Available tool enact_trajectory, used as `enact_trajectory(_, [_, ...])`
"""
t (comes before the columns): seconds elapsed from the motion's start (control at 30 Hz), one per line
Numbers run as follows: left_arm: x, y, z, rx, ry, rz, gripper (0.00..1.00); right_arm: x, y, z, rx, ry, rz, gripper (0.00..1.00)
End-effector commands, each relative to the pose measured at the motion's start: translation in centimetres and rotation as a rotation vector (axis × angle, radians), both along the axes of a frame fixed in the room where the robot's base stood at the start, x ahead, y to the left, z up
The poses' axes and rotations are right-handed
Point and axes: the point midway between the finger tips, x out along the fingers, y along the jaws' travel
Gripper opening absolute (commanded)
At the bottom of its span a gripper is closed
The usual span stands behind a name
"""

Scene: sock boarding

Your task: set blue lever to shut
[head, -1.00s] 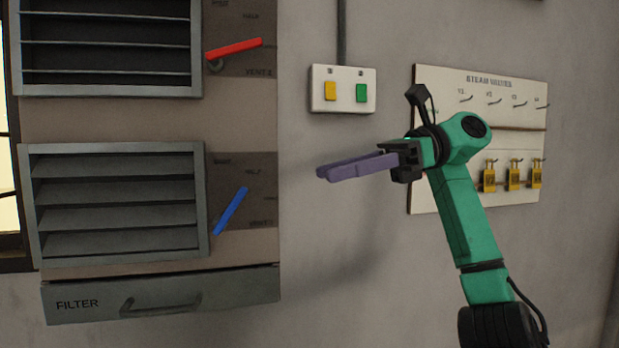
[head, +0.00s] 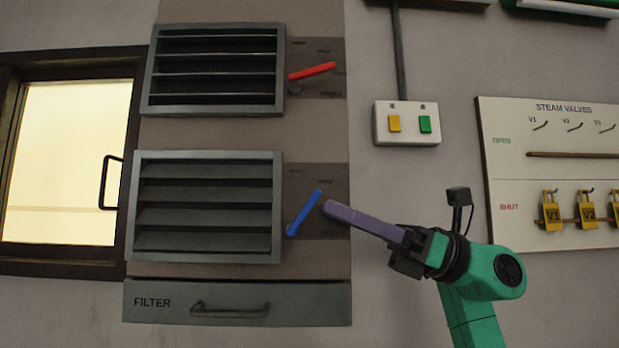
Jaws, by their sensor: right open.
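The blue lever (head: 304,213) is on a dark plate (head: 335,185) to the right of the lower louvred vent (head: 208,207). It slants up and to the right from its pivot at the lower left. The labels around it are too small to read. My right gripper (head: 329,209) comes in from the right with long purple fingers. My left gripper is not in view.
A red lever (head: 312,71) sits beside the upper vent (head: 213,70). A filter drawer (head: 236,303) with a handle is below. A switch box (head: 407,123) and a steam valve board (head: 550,180) with yellow padlocks are to the right. A door (head: 68,160) is at left.

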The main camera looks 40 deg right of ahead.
Motion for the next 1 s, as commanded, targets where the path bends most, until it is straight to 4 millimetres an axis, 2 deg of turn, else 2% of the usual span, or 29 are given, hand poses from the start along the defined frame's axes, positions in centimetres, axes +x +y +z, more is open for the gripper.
enact_trajectory(0.03, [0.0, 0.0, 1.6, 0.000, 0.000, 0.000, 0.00, 0.7, 0.9, 1.3, 0.000, 0.000, 0.003, 0.42])
enact_trajectory(0.13, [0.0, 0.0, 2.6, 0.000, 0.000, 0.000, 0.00, 1.8, 2.4, 1.9, 0.001, 0.000, 0.002, 0.42])
enact_trajectory(0.3, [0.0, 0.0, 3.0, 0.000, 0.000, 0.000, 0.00, 2.7, 3.5, 2.0, 0.000, 0.000, 0.001, 0.42])
enact_trajectory(0.5, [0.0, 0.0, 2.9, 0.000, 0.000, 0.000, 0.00, 2.7, 3.6, 1.8, 0.000, 0.000, 0.000, 0.42])
enact_trajectory(0.53, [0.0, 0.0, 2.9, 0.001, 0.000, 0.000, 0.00, 2.7, 3.6, 1.8, 0.000, 0.000, 0.000, 0.39])
enact_trajectory(0.63, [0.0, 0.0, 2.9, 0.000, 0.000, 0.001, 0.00, 2.7, 3.6, 1.8, 0.000, 0.000, 0.000, 0.00])
enact_trajectory(0.83, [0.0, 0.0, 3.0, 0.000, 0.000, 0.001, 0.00, 2.7, 3.6, 1.9, -0.006, 0.004, -0.001, 0.00])
enact_trajectory(1.0, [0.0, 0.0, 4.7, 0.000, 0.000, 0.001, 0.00, 3.0, 3.8, 2.5, -0.085, 0.063, -0.005, 0.00])
